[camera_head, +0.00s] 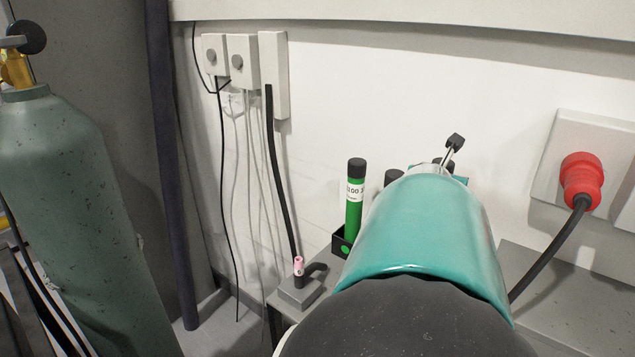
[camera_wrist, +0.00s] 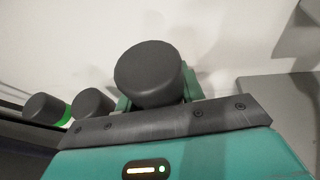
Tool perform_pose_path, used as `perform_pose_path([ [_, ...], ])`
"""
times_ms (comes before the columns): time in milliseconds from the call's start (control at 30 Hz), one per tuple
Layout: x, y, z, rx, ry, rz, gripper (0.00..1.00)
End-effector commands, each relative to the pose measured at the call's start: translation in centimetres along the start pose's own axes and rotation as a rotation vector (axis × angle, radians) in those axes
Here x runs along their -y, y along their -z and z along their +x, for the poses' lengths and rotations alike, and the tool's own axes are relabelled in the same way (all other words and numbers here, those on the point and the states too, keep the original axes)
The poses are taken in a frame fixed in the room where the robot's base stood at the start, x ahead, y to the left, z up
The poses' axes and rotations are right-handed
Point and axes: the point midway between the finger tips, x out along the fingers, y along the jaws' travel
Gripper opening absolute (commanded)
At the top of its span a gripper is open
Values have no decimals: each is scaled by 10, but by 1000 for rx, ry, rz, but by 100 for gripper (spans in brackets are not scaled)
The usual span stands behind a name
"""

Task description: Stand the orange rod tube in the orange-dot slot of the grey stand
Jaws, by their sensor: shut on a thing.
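My gripper (camera_wrist: 158,97) is shut on a tube with a wide dark grey cap (camera_wrist: 148,70), which lies between its green fingers in the wrist view. The tube's body is hidden below the cap, so its colour cannot be told. In the head view my teal arm covers most of the gripper and the held tube. The stand (camera_head: 338,247) shows only its dark left end with a green dot; its other slots and any orange dot are hidden behind my arm. No orange surface of a rod tube shows.
A green tube (camera_head: 354,205) with a black cap stands upright in the stand's left end. A second dark cap (camera_head: 395,177) shows just right of it. A small grey block with a pink-topped post (camera_head: 299,266) sits left. A red plug (camera_head: 581,175) and cable are at right.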

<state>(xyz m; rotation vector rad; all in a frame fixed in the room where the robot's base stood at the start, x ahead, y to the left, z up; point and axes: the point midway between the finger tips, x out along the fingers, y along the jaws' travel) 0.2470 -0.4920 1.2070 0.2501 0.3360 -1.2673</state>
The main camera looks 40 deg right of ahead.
Motion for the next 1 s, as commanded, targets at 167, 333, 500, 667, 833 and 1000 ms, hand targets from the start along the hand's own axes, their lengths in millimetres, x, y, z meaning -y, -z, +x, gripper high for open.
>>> perform_pose_path([
  [167, 0, 12, 6, -3, 1, -1, 0],
  [333, 0, 17, 10, -2, 2, 0, 0],
  [500, 0, 21, 12, -2, 1, 0, 0],
  [667, 0, 32, 17, -3, 0, -2, 0],
  [833, 0, 46, 22, -3, 0, 0, 0],
  [1000, 0, 50, 24, 1, -1, 1, 0],
])
